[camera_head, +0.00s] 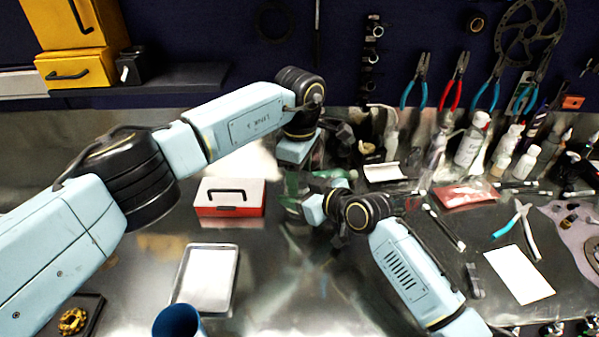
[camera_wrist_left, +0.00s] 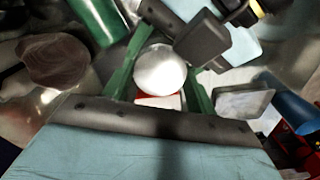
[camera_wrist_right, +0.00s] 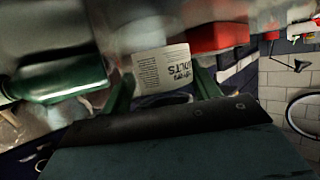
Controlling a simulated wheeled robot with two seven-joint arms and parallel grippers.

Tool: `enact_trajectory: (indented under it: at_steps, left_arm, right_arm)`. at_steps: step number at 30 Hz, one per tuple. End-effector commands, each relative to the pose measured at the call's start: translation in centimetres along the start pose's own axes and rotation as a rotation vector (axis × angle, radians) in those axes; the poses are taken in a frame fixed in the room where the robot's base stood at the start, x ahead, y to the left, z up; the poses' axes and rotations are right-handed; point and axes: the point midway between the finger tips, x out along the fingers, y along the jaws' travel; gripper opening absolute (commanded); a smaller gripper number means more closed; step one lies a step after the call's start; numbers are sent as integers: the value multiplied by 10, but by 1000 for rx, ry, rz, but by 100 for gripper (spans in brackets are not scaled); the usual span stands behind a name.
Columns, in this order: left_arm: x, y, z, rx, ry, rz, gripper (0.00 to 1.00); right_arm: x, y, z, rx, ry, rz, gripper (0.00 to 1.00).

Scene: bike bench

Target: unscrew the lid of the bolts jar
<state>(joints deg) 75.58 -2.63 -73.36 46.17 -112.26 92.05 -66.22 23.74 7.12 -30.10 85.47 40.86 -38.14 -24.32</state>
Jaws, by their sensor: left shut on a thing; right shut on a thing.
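The bolts jar (camera_wrist_right: 163,72) shows in the right wrist view by its white label with "BOLTS" printed on it. My right gripper (camera_wrist_right: 165,85) is shut on the jar's body, a green finger on each side. In the left wrist view the round silver lid (camera_wrist_left: 160,70) sits between the green fingers of my left gripper (camera_wrist_left: 162,66), which is shut on it from above. In the head view both grippers meet near the bench's middle, the left above the right, and they hide most of the jar. I cannot tell whether the lid is loose.
A red toolbox with a grey lid (camera_head: 230,197) stands just left of the grippers. A metal tray (camera_head: 207,278) and a blue cup (camera_head: 178,322) are nearer. Several bottles (camera_head: 470,145) stand at the back right. White paper (camera_head: 519,274) and pliers (camera_head: 514,222) lie at right.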

Motion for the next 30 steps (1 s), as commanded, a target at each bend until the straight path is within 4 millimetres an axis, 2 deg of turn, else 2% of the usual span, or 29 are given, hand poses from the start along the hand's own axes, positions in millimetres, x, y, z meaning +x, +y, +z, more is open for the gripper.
enact_trajectory:
  at_steps: [5,12,21,22,27,30]
  left_arm:
    - [0,0,0,-37,1,1,29]
    - [-1,0,-1,-271,1,1,29]
    - [-1,0,-1,-299,1,0,29]
    - [-1,0,-1,-299,1,0,58]
    - [0,0,-1,-298,1,0,78]
    - [0,0,0,-298,0,0,78]
  right_arm:
    - [0,0,0,0,-1,0,0]
    - [0,0,0,0,-1,0,0]
    - [0,0,0,0,-1,0,0]
    - [0,0,0,0,-1,0,0]
    - [0,0,0,0,-1,0,0]
    - [0,0,0,0,-1,0,0]
